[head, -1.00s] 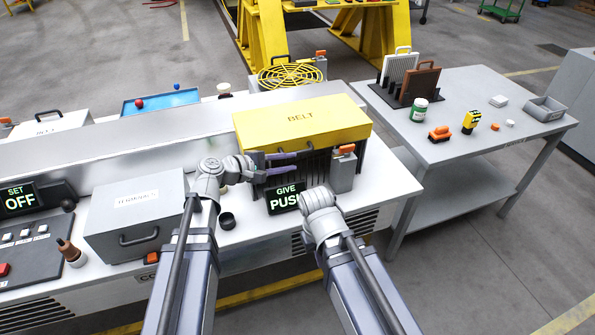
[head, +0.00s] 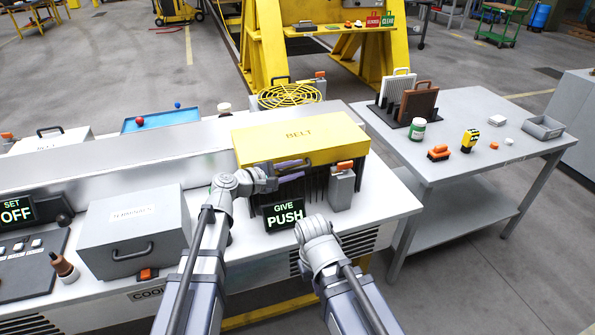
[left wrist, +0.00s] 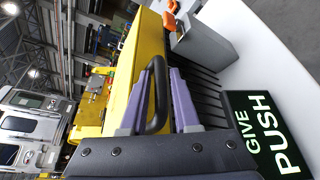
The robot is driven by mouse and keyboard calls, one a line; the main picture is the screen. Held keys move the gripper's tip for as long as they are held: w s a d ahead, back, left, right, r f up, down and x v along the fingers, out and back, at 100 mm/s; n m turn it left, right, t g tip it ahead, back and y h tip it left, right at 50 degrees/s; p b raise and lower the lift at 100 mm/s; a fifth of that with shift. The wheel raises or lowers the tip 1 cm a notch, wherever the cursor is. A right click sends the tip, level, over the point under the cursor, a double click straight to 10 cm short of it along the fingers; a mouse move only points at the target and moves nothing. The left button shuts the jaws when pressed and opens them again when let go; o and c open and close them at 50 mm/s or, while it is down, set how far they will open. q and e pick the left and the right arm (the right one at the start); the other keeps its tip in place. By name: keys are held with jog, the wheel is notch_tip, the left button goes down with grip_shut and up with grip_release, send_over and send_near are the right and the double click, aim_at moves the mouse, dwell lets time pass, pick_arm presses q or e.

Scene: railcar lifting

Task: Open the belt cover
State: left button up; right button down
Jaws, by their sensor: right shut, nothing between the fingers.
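The yellow belt cover (head: 300,137), marked BELT, sits closed over the black slatted front of the machine. Its black handle shows in the left wrist view (left wrist: 160,92). My left gripper (head: 300,169) is at the cover's front, and in the left wrist view (left wrist: 158,98) its purple fingers are apart on either side of the handle. I cannot tell whether they touch it. My right gripper (head: 318,240) is lower, in front of the bench, empty; its fingers are hidden behind its wrist.
A GIVE PUSH display (head: 284,214) stands just below the left gripper. A grey box with an orange top (head: 342,188) is right of it. A grey drawer box (head: 135,232) is at left. A side table (head: 460,165) holds several small items.

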pick_arm(q)
jog(key=shift+w+d+f, duration=0.1)
jog(key=shift+w+d, duration=0.2)
jog(key=shift+d, duration=0.1)
grip_shut()
dwell(1.3)
